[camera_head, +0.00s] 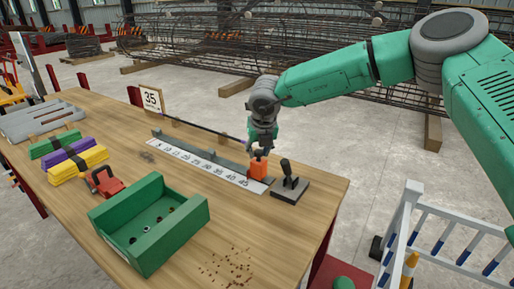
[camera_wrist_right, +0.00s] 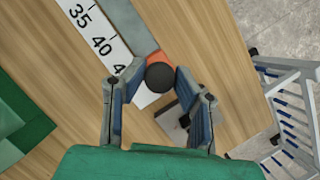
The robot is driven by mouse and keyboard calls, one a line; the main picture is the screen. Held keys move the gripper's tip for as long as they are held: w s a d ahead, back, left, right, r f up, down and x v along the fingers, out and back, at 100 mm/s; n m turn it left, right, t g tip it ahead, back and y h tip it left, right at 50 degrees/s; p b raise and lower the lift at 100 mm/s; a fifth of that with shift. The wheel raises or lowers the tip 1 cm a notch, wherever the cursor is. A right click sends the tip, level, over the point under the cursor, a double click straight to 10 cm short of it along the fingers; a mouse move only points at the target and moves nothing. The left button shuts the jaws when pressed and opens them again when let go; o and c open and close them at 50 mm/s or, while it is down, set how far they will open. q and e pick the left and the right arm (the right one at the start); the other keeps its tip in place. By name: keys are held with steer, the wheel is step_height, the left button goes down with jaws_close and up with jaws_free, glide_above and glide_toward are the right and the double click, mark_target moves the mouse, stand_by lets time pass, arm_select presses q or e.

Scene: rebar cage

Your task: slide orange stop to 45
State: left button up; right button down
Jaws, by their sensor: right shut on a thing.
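The orange stop (camera_head: 258,168) sits on the grey rail beside the white number scale (camera_head: 205,162), near its high-number end. In the right wrist view the orange stop (camera_wrist_right: 156,62) shows with a round black knob on top. There the scale (camera_wrist_right: 98,40) reads 35 and 40, then a 4 whose second digit is hidden by a finger. The exact mark at the stop cannot be told. My right gripper (camera_head: 262,147) comes down from above; its fingertips (camera_wrist_right: 160,78) are shut on the stop, one each side of the knob. My left gripper is not in view.
A black lever on a dark plate (camera_head: 289,182) stands close right of the stop. A green bin (camera_head: 150,222), a red clamp (camera_head: 103,182) and colored bundles (camera_head: 77,163) lie left. A white railing (camera_head: 440,240) stands right.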

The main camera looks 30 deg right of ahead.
steer(key=c, duration=1.3)
jaws_free()
steer(key=shift+s+r, duration=0.1)
steer(key=shift+r, duration=0.4)
steer(key=v, duration=1)
steer(key=shift+s+r, duration=0.25)
steer(key=shift+r, duration=0.05)
